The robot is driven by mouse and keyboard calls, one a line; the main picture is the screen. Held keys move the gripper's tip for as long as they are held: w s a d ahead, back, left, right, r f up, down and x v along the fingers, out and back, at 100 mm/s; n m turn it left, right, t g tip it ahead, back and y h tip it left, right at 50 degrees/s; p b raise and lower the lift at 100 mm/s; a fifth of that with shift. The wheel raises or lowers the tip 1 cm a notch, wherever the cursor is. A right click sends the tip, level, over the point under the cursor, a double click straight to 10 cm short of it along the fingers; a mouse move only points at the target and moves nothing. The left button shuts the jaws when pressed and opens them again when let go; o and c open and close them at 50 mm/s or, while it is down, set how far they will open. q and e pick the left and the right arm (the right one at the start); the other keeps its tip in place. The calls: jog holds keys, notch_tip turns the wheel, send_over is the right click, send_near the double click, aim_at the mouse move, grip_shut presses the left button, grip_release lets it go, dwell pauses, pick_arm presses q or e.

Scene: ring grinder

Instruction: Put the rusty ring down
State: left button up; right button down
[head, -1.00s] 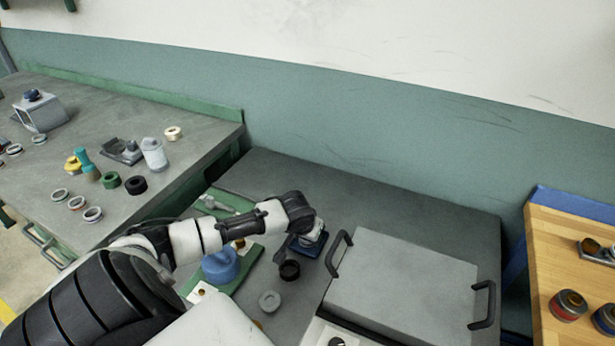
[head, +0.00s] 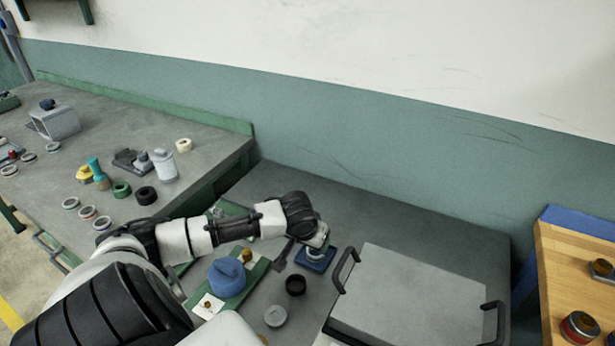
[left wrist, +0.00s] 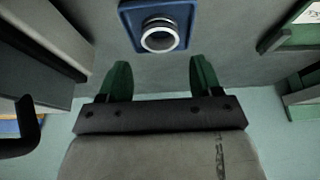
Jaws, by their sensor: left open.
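A metal ring (left wrist: 160,36) lies on a small blue tray (left wrist: 128,20) in the left wrist view. The ring looks light grey with a dark inside; I cannot make out rust on it. The same blue tray (head: 316,263) shows in the head view, just left of the grey box. My left gripper (left wrist: 160,62) is open and empty, its two green fingers apart, with the ring beyond the fingertips and clear of them. In the head view, my left wrist partly hides the ring. My right gripper is in neither view.
A grey box with black handles (head: 415,297) stands close right of the tray. A dark ring (head: 295,285), a grey round part (head: 275,316) and a blue rounded part (head: 227,279) are nearby. The grey table behind the tray (head: 400,220) is clear.

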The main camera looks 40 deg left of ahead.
pick_arm(q)
jog(key=v, duration=0.5)
jog(key=shift+s+r, duration=0.1)
jog(key=shift+r, duration=0.15)
dwell(0.3)
